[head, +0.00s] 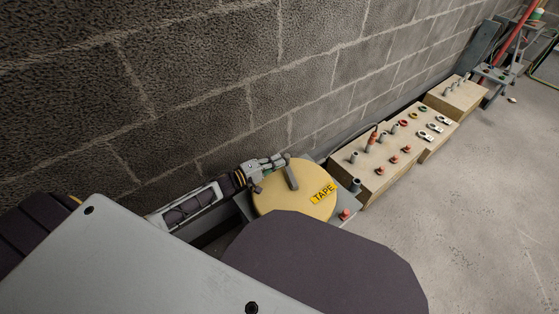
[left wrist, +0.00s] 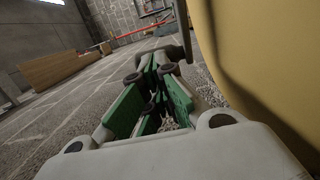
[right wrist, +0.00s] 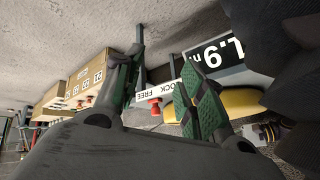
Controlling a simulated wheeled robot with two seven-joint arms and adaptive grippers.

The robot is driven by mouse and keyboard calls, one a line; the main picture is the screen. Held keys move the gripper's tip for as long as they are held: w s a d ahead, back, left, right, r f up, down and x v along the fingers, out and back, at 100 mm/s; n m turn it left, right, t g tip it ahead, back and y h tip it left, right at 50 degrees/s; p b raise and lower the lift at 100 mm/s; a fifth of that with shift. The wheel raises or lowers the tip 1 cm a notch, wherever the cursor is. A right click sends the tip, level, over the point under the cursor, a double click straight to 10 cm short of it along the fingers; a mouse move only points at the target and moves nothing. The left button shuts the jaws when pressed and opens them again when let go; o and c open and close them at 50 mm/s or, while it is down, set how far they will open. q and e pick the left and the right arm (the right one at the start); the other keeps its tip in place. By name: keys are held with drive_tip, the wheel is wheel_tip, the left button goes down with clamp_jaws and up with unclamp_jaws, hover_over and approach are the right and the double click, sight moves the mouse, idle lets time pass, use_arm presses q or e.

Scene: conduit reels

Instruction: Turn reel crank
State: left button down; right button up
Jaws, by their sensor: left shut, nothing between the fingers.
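The reel (head: 275,200) is a tan disc with a yellow TAPE label, low beside the block wall. Its grey crank handle (head: 292,178) stands up from the disc's far side. My left gripper (head: 270,163) is just left of and behind the handle; whether it touches is unclear. In the left wrist view its green-padded fingers (left wrist: 157,88) are together and empty, with the tan reel side (left wrist: 255,60) close on the right. My right gripper (right wrist: 160,85) has its fingers spread, with nothing seen held; a slice of tan reel (right wrist: 228,104) shows behind one finger.
A red knob (head: 345,214) sits at the reel base's corner. A LOCK/FREE label (right wrist: 160,92) and a black length display (right wrist: 213,53) show in the right wrist view. Wooden boxes with pegs and fittings (head: 372,170) line the wall. Open concrete floor (head: 450,220) lies right.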

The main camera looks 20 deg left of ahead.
use_arm(q)
drive_tip(key=shift+w+r, duration=0.15)
drive_tip(key=shift+w+d+p, duration=0.1)
drive_tip(key=shift+w+p, duration=0.15)
drive_tip(key=shift+p, duration=0.4)
drive_tip(key=shift+w+d, duration=0.1)
drive_tip(key=shift+w, duration=0.1)
use_arm(e)
drive_tip(key=shift+g, duration=0.3)
drive_tip(key=r, duration=0.2)
drive_tip(key=d+r, duration=0.1)
drive_tip(key=r, duration=0.1)
drive_tip(key=shift+r, duration=0.1)
use_arm(q)
drive_tip(key=shift+s, duration=0.1)
drive_tip(key=shift+s+a, duration=0.25)
drive_tip(key=shift+s, duration=0.05)
drive_tip(key=v, duration=1.1)
drive_tip(key=shift+a, duration=0.15)
